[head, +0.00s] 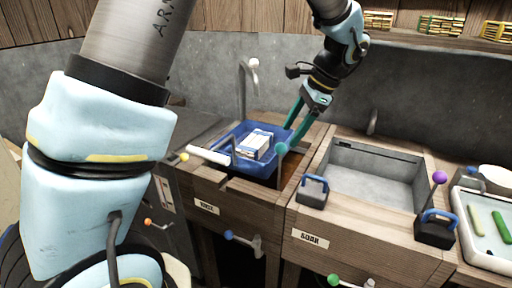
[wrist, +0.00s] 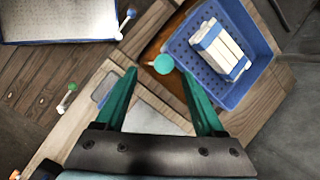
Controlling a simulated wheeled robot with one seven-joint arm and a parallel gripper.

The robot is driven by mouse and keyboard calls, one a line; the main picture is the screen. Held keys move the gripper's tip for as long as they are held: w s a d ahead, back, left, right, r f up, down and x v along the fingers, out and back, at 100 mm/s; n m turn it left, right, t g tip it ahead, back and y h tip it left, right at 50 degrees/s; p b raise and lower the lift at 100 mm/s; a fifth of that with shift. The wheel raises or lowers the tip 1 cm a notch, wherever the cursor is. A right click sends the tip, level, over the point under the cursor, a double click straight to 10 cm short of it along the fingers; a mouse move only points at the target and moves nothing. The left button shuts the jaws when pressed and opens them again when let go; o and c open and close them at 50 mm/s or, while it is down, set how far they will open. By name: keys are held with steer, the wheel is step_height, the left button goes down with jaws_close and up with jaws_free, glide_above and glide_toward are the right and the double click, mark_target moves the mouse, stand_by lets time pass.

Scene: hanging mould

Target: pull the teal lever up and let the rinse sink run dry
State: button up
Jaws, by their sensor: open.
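The teal lever shows its round knob (head: 282,148) on a thin rod by the right side of the rinse sink (head: 232,190). In the wrist view the knob (wrist: 163,64) lies between and just beyond my fingertips. My gripper (head: 291,133) is open, its two green fingers (wrist: 159,73) pointing down at the knob, with nothing held between them. I cannot tell whether a finger touches the knob. A brownish area (wrist: 151,48), perhaps the sink's contents, shows beside a blue basket (wrist: 262,72); most of the sink's inside is hidden.
The blue basket (head: 225,144) at the rinse sink holds white-and-blue blocks (head: 255,144). A tap (head: 252,64) stands behind. To the right are the soak basin (head: 372,180), blue-handled blocks (head: 313,190), a purple-knobbed lever (head: 438,180) and a white tray (head: 480,255).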

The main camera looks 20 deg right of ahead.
steer(key=shift+w+d+f, duration=0.15)
steer(key=shift+w+d, duration=0.05)
steer(key=shift+w, duration=0.15)
steer(key=p+x, duration=0.1)
steer(key=x, duration=0.9)
steer(key=shift+a+f+p, duration=0.1)
steer(key=shift+a+p, duration=0.05)
steer(key=shift+p, duration=0.15)
jaws_close()
stand_by(0.8)
